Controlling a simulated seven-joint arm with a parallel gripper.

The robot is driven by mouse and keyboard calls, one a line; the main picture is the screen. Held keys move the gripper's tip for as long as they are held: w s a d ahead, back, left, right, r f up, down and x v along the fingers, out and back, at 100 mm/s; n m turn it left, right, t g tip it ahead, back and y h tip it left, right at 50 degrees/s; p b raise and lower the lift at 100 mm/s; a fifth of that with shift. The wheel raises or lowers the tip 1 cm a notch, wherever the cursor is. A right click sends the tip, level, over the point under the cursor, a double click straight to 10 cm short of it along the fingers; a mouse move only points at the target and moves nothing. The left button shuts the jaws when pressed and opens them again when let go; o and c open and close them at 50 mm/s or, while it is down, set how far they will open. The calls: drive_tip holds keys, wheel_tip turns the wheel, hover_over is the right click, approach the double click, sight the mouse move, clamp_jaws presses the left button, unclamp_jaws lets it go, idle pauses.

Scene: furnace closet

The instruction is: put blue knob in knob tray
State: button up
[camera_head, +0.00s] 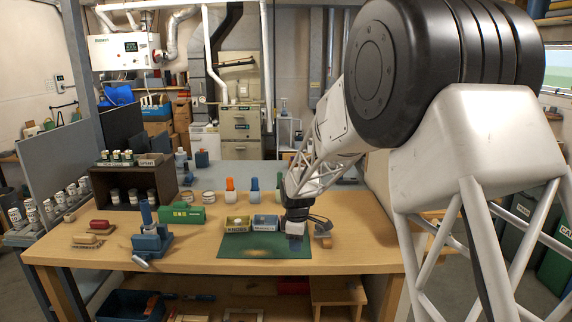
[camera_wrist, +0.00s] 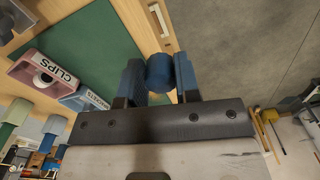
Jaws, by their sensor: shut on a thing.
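The blue knob (camera_wrist: 159,72) is a short dark blue cylinder, held between the two fingertips of my gripper (camera_wrist: 158,78) in the wrist view. In the head view my gripper (camera_head: 296,228) points down over the right part of the green mat, right of the trays. The knob is hard to make out there. The wrist view shows a pinkish tray (camera_wrist: 33,70) labelled CLIPS beside a blue tray (camera_wrist: 83,99).
The green mat (camera_head: 255,246) is bare in front of the trays. Orange, blue and green bottles stand behind the trays. A green box (camera_head: 183,214) and a blue vise-like tool (camera_head: 150,240) are to the left. A small wooden item (camera_head: 323,230) lies right of my gripper.

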drive_tip(key=w+d+r+m, duration=0.4)
drive_tip(key=d+r+m, duration=0.1)
drive_tip(key=d+m, duration=0.2)
drive_tip(key=w+d+r+m, duration=0.5)
drive_tip(key=d+r+m, duration=0.1)
drive_tip(key=d+m, duration=0.2)
drive_tip(key=shift+m, duration=0.4)
drive_tip(key=shift+a+r, duration=0.1)
drive_tip(key=shift+a, duration=0.05)
drive_tip(key=a+f+m, duration=0.4)
drive_tip(key=a, duration=0.6)
drive_tip(key=a+f+m, duration=0.5)
drive_tip(key=a, duration=0.5)
drive_tip(key=a+f+m, duration=0.4)
drive_tip(key=a+m, duration=0.1)
drive_tip(key=a, duration=0.5)
drive_tip(key=shift+w+f, duration=0.3)
drive_tip(key=shift+f, duration=0.05)
drive_tip(key=shift+w+a+f, duration=0.25)
drive_tip(key=shift+w+a, duration=0.6)
drive_tip(key=shift+w, duration=1.7)
drive_tip(key=shift+w+a+f, duration=0.25)
drive_tip(key=shift+w+a, duration=0.65)
drive_tip(key=shift+w, duration=1.6)
drive_tip(key=shift+w+a+f, duration=0.25)
drive_tip(key=shift+w+a, duration=0.6)
drive_tip(key=shift+w, duration=1.7)
